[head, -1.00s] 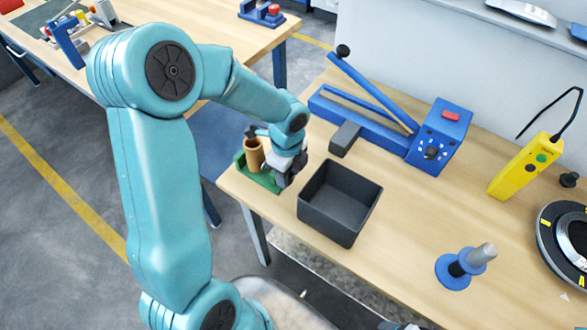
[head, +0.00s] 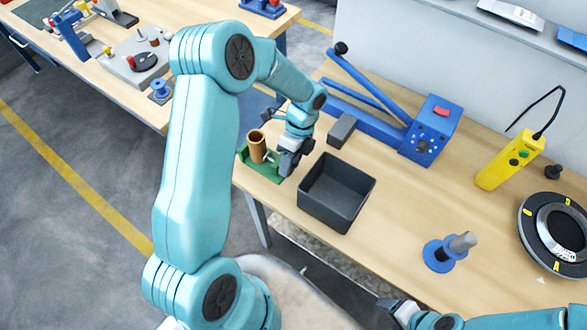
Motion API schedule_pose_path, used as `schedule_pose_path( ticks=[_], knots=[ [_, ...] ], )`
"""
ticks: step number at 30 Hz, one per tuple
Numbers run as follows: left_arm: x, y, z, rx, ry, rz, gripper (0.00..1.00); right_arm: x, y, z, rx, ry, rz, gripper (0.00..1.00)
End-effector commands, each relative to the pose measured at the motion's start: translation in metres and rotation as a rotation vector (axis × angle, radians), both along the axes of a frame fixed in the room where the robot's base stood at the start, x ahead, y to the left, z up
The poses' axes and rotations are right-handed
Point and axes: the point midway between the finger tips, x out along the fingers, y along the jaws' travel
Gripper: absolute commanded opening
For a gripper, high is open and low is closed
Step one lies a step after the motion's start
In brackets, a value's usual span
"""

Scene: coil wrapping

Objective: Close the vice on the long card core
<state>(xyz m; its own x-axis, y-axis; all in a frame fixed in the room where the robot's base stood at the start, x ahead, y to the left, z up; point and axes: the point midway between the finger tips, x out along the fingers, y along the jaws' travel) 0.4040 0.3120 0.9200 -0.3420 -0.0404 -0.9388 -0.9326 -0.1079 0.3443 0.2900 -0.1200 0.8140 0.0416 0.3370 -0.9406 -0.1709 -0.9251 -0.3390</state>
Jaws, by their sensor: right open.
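A brown hollow card core (head: 257,146) stands upright in the green vice (head: 262,170) at the table's left corner. A small grey part of the vice shows between the core and my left gripper (head: 287,164). That gripper is close against the right side of the vice, its fingers pointing down. The fingertips are partly hidden, so I cannot tell whether they touch the vice or grip anything. My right gripper (head: 391,314) is open at the bottom edge, in front of the table and far from the vice.
A dark open bin (head: 337,191) stands just right of the vice. Behind it are a grey block (head: 342,130) and a blue lever tool (head: 430,131). A blue spool stand (head: 446,252), yellow controller (head: 510,160) and black turntable (head: 555,234) are further right.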

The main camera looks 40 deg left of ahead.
Motion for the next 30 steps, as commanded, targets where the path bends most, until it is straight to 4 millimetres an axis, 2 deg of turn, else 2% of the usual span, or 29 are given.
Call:
schedule_pose_path(
  ticks=[10,19,30],
  knots=[
    [-0.001,0.0,-0.001,0.002,-0.013,0.0,0.53,0.0,0.0,-0.003,0.0,0.0,0.0,0.67],
    [-0.007,-0.001,-0.005,0.034,-0.282,0.0,0.53,0.0,0.0,-0.051,0.0,0.0,0.0,0.67],
    [-0.008,-0.001,0.001,0.038,-0.326,0.0,0.53,0.0,0.0,-0.052,0.0,-0.001,0.0,0.67]
  ],
)
